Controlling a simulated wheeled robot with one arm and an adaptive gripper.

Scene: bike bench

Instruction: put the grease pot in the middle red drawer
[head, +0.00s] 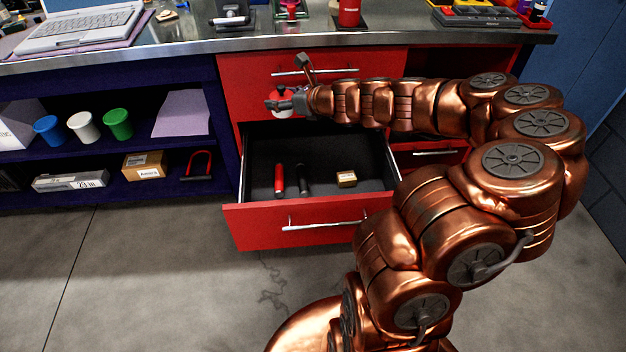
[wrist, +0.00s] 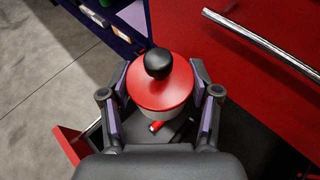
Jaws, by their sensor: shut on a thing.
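The grease pot (wrist: 170,84) has a red lid with a black knob and a pale body. My gripper (wrist: 160,100) is shut on it, one finger on each side, and the pot looks upright. In the head view the pot (head: 281,103) is small and partly hidden by my gripper (head: 284,100), above the back left part of the open drawer. The middle red drawer (head: 262,226) is pulled out. In it lie a red cylindrical thing (head: 279,179), a black one (head: 303,178) and a small tan box (head: 346,178).
A closed red drawer with a bar handle (head: 315,71) is just above the open one. The bench top (head: 290,38) overhangs it. A dark blue shelf (head: 100,149) with several cups and boxes stands at left. The open drawer has bare floor around its contents.

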